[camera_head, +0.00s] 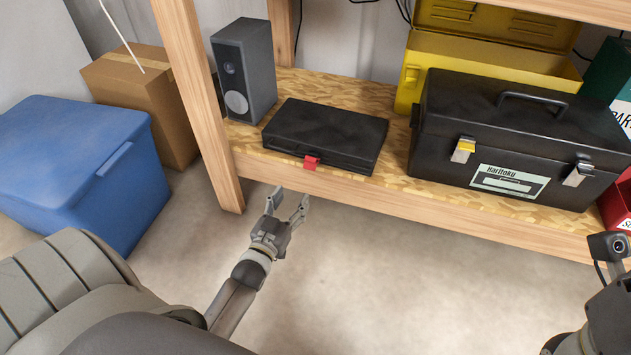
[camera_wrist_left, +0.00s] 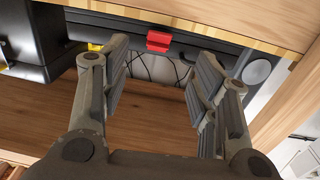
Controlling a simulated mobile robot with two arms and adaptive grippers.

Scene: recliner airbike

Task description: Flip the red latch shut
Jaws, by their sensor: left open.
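The red latch (camera_head: 311,162) sits at the front edge of a flat black case (camera_head: 327,130) lying on the wooden shelf. I cannot tell how far the latch is flipped. My left gripper (camera_head: 289,202) is open and empty, in front of and below the shelf edge, apart from the latch. In the left wrist view the red latch (camera_wrist_left: 158,40) shows beyond the gap between the open fingers (camera_wrist_left: 158,85), on the dark case (camera_wrist_left: 200,43). Part of my right arm is at the lower right of the head view; its fingers do not show clearly.
A grey speaker (camera_head: 244,72) stands left of the case. A black toolbox (camera_head: 480,135) and yellow metal box (camera_head: 408,85) are to its right. A wooden post (camera_head: 200,100) rises at the shelf's left, beside a blue bin (camera_head: 70,165). The floor in front is clear.

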